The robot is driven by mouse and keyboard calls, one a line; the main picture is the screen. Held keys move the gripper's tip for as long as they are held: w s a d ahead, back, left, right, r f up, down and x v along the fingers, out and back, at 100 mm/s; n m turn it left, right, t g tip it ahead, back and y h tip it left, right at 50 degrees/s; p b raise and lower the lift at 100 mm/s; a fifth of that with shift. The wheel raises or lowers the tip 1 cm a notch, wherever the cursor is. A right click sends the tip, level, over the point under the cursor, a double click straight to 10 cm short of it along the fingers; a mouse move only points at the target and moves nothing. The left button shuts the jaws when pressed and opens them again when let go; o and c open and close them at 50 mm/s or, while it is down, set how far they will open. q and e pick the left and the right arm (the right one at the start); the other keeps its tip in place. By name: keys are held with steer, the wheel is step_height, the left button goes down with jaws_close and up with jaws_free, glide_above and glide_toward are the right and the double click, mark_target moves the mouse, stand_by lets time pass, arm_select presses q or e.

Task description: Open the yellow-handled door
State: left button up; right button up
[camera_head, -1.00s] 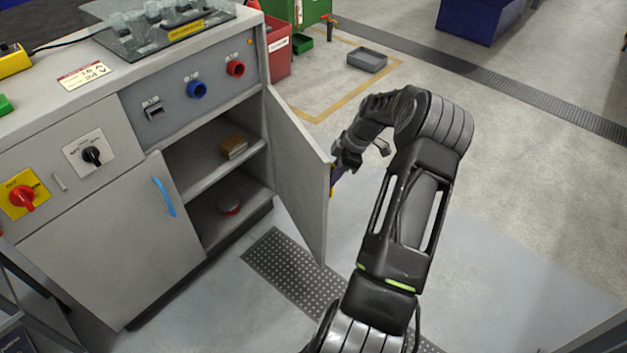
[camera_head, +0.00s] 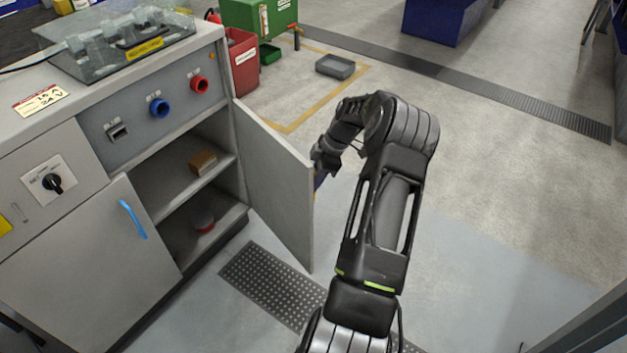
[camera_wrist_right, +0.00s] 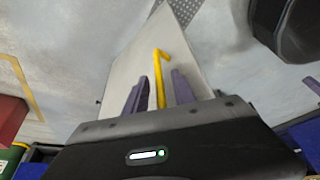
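The grey cabinet door (camera_head: 275,190) stands wide open on its right-hand hinge, its inner side and the shelves showing in the head view. Its yellow handle (camera_wrist_right: 160,72) is on the outer face, mostly hidden from the head view, and is clear in the right wrist view. My right gripper (camera_head: 318,181) is at the door's outer edge. In the right wrist view its two purple fingers (camera_wrist_right: 160,80) stand on either side of the handle, open, with a visible gap on each side. My left gripper is not in view.
A closed door with a blue handle (camera_head: 133,219) is on the left. A brown block (camera_head: 202,162) and a round red-topped item (camera_head: 204,222) sit on the shelves. A red bin (camera_head: 242,62) and grey tray (camera_head: 335,67) stand behind. Floor to the right is clear.

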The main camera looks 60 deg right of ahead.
steer(key=p+v, duration=0.1)
steer(key=v, duration=0.6)
steer(key=shift+s+r, duration=0.2)
steer(key=shift+r, duration=0.15)
steer(key=shift+d, duration=0.1)
stand_by(0.5)
